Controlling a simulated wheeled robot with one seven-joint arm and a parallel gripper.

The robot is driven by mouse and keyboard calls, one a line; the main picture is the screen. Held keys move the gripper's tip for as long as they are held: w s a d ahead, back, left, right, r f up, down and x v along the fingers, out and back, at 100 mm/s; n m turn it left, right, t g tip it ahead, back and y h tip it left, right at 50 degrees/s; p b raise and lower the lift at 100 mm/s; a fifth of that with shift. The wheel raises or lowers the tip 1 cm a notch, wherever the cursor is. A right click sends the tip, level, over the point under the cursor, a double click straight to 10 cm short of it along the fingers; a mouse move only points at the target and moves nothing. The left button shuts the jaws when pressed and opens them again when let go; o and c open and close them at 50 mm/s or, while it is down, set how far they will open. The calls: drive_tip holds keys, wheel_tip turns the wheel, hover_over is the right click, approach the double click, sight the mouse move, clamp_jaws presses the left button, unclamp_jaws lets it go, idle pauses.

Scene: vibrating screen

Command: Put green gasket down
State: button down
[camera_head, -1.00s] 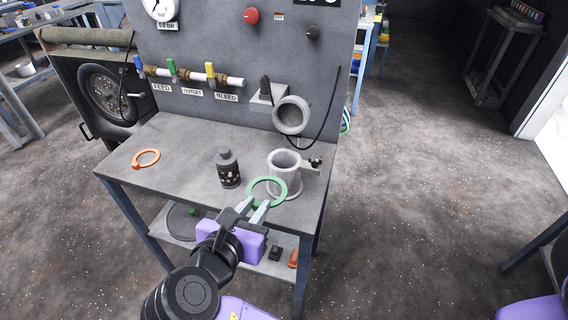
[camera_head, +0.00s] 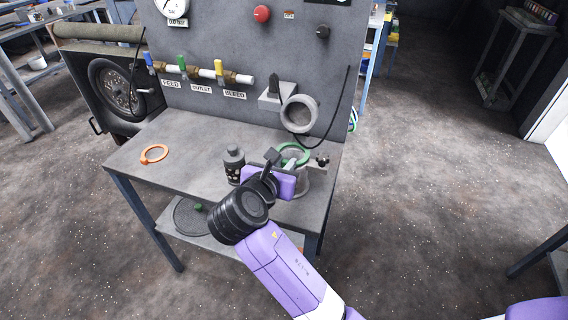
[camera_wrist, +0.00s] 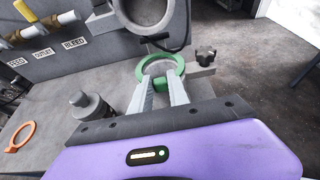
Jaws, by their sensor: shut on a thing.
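In the wrist view the green gasket (camera_wrist: 160,61) sits between the tips of my gripper (camera_wrist: 161,82), which is shut on the ring's near side. My arm and gripper hide part of the housing in the head view.
An orange ring (camera_head: 154,153) lies on the left of the bench (camera_head: 185,150). A dark bottle-shaped part (camera_head: 234,165) stands just left of my gripper. A grey ring fixture (camera_head: 299,114) sticks out from the panel behind. The bench's middle left is clear.

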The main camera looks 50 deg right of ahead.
drive_tip(key=shift+f, duration=0.3)
drive_tip(key=c, duration=1.3)
unclamp_jaws()
drive_tip(key=shift+f, duration=0.15)
drive_tip(key=shift+o, duration=0.2)
